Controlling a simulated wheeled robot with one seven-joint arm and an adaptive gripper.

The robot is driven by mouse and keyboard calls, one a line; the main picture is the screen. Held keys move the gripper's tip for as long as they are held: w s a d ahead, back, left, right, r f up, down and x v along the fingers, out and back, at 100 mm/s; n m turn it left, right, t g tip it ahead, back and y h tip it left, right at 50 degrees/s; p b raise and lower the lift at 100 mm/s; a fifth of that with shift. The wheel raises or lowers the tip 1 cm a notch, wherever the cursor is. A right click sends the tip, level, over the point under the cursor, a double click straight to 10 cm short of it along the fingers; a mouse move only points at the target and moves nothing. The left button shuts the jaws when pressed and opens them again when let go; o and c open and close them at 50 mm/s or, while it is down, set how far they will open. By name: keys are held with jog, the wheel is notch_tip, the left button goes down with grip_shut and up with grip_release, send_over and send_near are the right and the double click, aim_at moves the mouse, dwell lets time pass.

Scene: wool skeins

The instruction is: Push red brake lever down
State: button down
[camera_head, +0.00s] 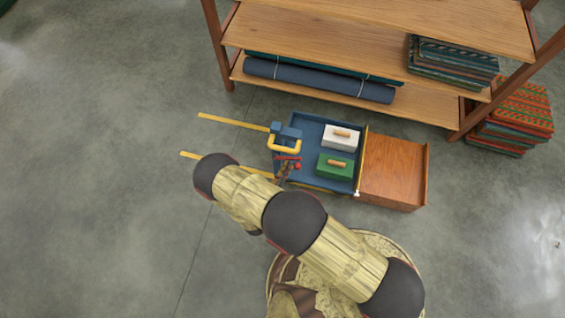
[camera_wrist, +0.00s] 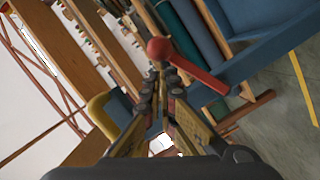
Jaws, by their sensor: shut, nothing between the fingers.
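The red brake lever (camera_head: 288,158) is at the left end of a blue cart (camera_head: 311,119), beside its yellow handle (camera_head: 285,149). In the wrist view the lever (camera_wrist: 197,75) slants from a round red knob (camera_wrist: 160,48) down to the right to a blue part. My gripper (camera_wrist: 161,76) is shut and empty, with its tips close to the knob and lever. I cannot tell whether they touch. In the head view my gripper (camera_head: 284,172) is small, just below the lever and partly hidden by my arm.
A white box (camera_head: 341,143) and a green box (camera_head: 329,170) with wooden handles sit in the cart. A wooden box (camera_head: 393,166) adjoins its right side. A wooden shelf (camera_head: 330,38) stands behind. Yellow strips (camera_head: 233,122) extend left; floor beyond is clear.

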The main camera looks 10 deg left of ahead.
jog(key=shift+s+d+f+b, duration=0.1)
jog(key=shift+d+f+b, duration=0.3)
jog(key=shift+d+f, duration=0.4)
jog(key=shift+d+f+b, duration=0.35)
jog(key=shift+d+f, duration=0.1)
jog(key=shift+f, duration=0.65)
